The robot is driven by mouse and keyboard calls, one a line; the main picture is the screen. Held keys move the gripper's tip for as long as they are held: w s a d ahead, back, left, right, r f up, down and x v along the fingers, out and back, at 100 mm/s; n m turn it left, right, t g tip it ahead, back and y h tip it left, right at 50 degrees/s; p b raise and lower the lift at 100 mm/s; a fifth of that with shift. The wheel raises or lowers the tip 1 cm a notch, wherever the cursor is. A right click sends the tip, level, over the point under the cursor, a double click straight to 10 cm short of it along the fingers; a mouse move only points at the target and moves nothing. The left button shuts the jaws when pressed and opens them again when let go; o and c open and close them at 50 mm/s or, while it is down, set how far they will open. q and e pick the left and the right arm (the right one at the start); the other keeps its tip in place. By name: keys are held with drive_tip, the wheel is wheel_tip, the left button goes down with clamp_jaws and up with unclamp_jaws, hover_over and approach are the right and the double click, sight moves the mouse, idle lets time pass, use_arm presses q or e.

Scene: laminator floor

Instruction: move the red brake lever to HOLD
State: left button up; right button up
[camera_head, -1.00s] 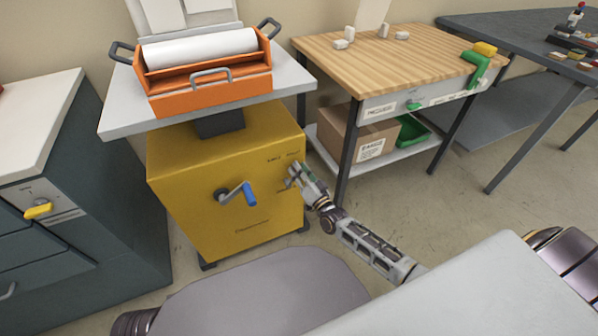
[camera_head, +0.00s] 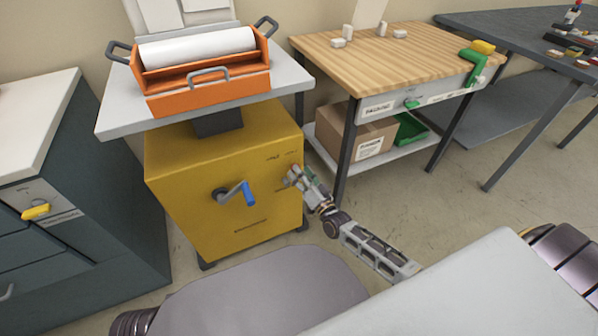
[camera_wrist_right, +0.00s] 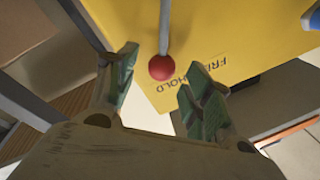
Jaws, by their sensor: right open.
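The red ball knob of the brake lever (camera_wrist_right: 162,67) shows in the right wrist view at the end of a thin grey rod, in front of the yellow cabinet panel (camera_wrist_right: 235,30). In the head view my right gripper (camera_head: 288,178) is at the right side of the yellow cabinet's front and hides the lever. My left gripper is not in view.
A blue-handled crank (camera_head: 247,193) sticks out of the yellow cabinet (camera_head: 175,215) left of the gripper. An orange roller unit (camera_head: 210,98) stands on top. A wooden-topped bench (camera_head: 400,62) with a cardboard box (camera_head: 378,138) is to the right. Floor between is clear.

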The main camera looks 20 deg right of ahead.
drive_tip(key=v, duration=0.9)
drive_tip(key=shift+s, duration=0.35)
drive_tip(key=shift+d+f, duration=0.1)
drive_tip(key=shift+d, duration=0.05)
idle(0.4)
